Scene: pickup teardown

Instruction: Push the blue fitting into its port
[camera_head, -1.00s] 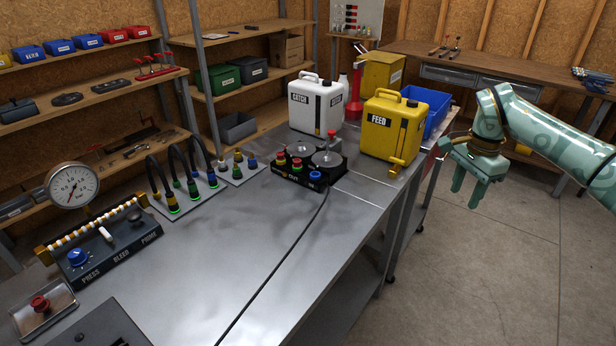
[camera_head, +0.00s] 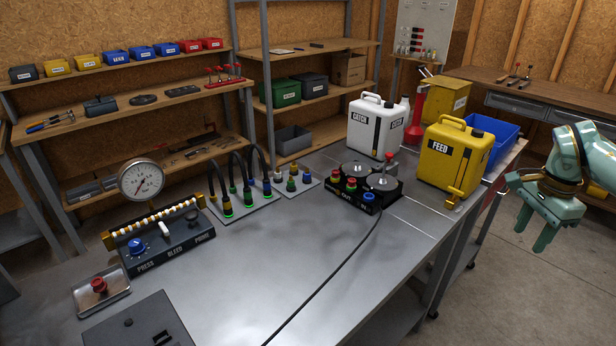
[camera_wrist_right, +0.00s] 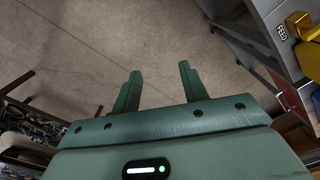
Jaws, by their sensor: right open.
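A blue-banded fitting (camera_head: 267,187) stands at the end of a black hose on the hose plate (camera_head: 240,213), with a lit green ring at its foot. Beside it stand a yellow fitting (camera_head: 226,206) and a green fitting (camera_head: 248,199), also over lit green rings. A blue ring-shaped part (camera_head: 369,197) sits on the front of the black pump unit (camera_head: 345,203). I cannot tell which blue part is the task's fitting, or how deep it sits. My right gripper (camera_head: 533,228) is open and empty, off the bench's right side; it also shows in the right wrist view (camera_wrist_right: 160,70). My left gripper is out of view.
White catch jug (camera_head: 374,130) and yellow feed jug (camera_head: 450,160) stand at the back right, with a blue bin (camera_head: 494,133) behind. A gauge (camera_head: 141,180) and control box (camera_head: 160,240) are at the left. A black cable (camera_head: 325,278) crosses the otherwise clear bench middle.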

